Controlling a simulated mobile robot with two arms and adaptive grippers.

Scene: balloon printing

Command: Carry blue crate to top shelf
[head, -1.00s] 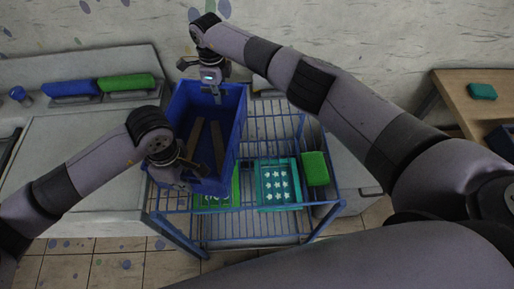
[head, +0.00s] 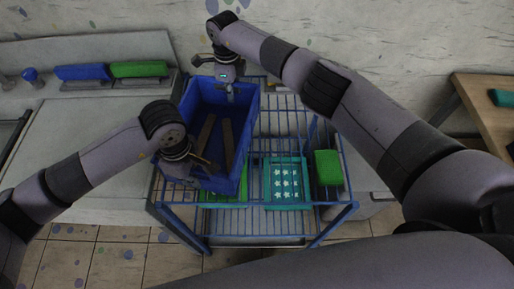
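The blue crate (head: 243,130) is on the left part of the blue wire rack (head: 300,118), over its top shelf; I cannot tell whether it rests on the bars or hangs just above them. Some brown strips lie inside it. My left gripper (head: 193,170) is at the crate's near left corner, by its rim. My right gripper (head: 228,88) is at the crate's far rim. Both grippers' fingers are small and partly hidden, so their grip on the rim is not clear.
Under the top bars lie a teal tray with white stars (head: 286,182), a green block (head: 328,168) and a green item (head: 222,200) partly behind the crate. A counter (head: 85,150) with blue and green rollers stands left. A wooden table (head: 490,105) stands right.

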